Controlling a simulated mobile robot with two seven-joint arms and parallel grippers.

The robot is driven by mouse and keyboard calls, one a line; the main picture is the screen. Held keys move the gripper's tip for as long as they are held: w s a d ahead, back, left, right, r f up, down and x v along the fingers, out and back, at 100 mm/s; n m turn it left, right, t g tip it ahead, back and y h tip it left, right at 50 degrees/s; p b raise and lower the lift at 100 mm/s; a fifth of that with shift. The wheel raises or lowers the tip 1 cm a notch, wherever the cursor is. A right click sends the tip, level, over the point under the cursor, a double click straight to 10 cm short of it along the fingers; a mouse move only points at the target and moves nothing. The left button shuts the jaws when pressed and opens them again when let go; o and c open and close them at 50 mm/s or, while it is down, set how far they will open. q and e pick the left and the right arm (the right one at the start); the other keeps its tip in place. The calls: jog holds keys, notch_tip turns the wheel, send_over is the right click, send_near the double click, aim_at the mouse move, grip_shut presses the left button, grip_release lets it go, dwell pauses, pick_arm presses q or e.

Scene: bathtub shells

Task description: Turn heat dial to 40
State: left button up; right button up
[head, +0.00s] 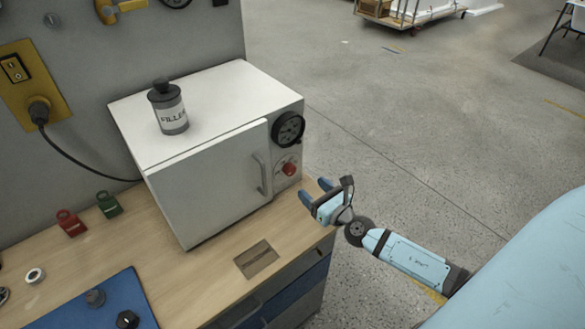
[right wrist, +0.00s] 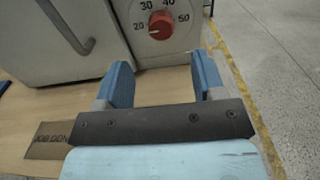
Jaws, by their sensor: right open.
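The red heat dial (head: 289,169) sits on the front of a white oven (head: 205,190), at its right side below a black gauge. In the right wrist view the dial (right wrist: 161,25) is ringed by the numbers 20, 30, 40 and 50. A light mark on the knob appears at its lower left, toward the 20 side. My right gripper (head: 316,190) is open and empty, to the right of the oven front and apart from the dial. In the right wrist view its two blue fingers (right wrist: 160,84) point toward the panel below the dial. My left gripper is not in view.
The oven door handle (head: 262,173) is just left of the dial. A filler bottle (head: 168,108) stands on the oven top. The wooden bench (head: 205,285) holds a small plate (head: 256,259) in front of the oven. Open floor lies to the right.

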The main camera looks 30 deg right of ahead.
aim_at(292, 171)
jog(key=w, duration=0.6)
jog(key=w+p, duration=0.1)
jog(key=w, duration=0.2)
jog(key=shift+a+f, duration=0.1)
jog(key=shift+a, duration=0.2)
jog(key=c, duration=0.9)
